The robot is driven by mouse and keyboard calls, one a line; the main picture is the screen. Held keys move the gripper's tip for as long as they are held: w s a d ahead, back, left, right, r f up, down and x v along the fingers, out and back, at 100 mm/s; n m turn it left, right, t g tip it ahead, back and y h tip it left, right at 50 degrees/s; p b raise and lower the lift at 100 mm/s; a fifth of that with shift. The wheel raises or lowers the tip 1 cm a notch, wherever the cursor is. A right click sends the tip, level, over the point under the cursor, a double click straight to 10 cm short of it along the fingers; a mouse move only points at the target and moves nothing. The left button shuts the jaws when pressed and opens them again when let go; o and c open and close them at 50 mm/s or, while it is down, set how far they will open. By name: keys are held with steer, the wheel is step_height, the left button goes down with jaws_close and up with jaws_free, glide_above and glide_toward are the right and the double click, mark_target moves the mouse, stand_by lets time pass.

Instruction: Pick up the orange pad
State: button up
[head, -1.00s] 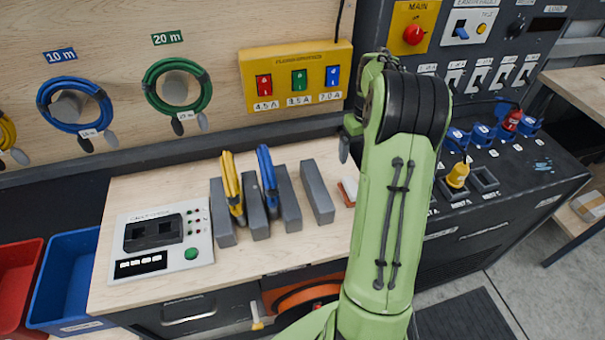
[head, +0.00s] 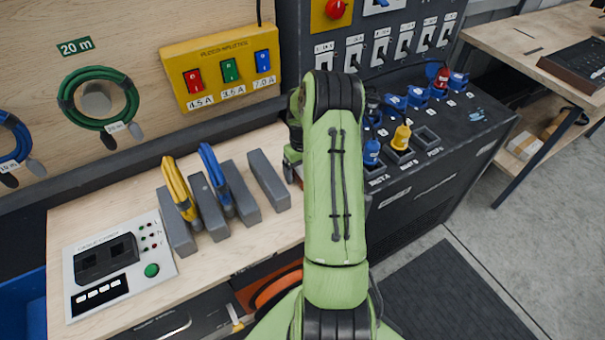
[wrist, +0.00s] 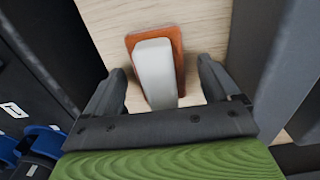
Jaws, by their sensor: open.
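The orange pad (wrist: 179,62) lies on the light wooden worktop in the wrist view, with a pale grey-white block-shaped part (wrist: 155,70) along its middle. My gripper (wrist: 160,72) is open, with one dark finger on each side of the pad and visible gaps between. The near end of the pad is hidden behind the gripper body. I cannot tell how high the fingertips are above the worktop. In the head view my gripper (head: 291,166) hangs at the bench's right end, and my arm hides nearly all of the pad.
A grey upright block (head: 268,180) stands left of my gripper, beside other grey blocks holding yellow and blue cables. A dark socket cabinet (head: 430,175) with blue and yellow plugs stands to the right. A yellow switch box (head: 225,68) is on the wall behind.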

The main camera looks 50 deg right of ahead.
steer(key=c, duration=1.2)
steer(key=shift+o, duration=0.2)
step_height(320, 180, up, 10)
steer(key=shift+p, duration=0.4)
steer(key=o, duration=0.3)
steer(key=shift+c, duration=0.8)
steer(key=shift+s+f, duration=0.1)
